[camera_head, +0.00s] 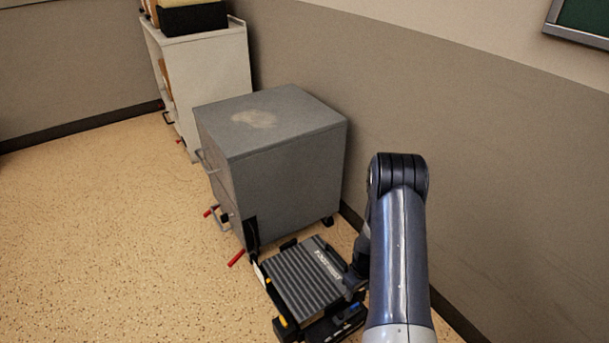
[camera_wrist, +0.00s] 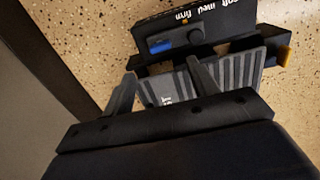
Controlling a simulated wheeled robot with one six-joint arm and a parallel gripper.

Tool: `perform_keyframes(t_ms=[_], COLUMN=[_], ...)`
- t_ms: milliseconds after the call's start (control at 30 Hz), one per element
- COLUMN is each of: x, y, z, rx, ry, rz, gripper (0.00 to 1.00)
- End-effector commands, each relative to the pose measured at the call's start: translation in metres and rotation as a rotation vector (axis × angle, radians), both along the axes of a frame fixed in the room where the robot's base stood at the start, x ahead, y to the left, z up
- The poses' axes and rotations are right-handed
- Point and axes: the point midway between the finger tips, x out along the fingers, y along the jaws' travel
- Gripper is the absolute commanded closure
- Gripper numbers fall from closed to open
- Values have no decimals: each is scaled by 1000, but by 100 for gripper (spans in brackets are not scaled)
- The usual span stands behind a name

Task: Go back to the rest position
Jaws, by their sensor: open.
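In the head view the gripper is mostly hidden behind my arm.
A grey drawer cabinet (camera_head: 285,165) stands close in front of my base, against the wall. A white shelf unit (camera_head: 212,80) stands beyond it with a black box (camera_head: 193,17) on top. The right wall (camera_head: 510,170) is near my arm. Speckled floor (camera_head: 110,230) lies clear at left.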

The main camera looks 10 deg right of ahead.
Motion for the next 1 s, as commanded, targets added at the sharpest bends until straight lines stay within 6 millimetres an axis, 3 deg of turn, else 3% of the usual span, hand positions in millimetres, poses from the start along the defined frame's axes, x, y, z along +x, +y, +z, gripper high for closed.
perform_keyframes(t_ms=[300,500,1000], x=[0,0,0], y=[0,0,0], z=[-65,-92,-94], rx=[1,0,-1], ry=[1,0,-1], rz=[1,1,36], gripper=[44,44,44])
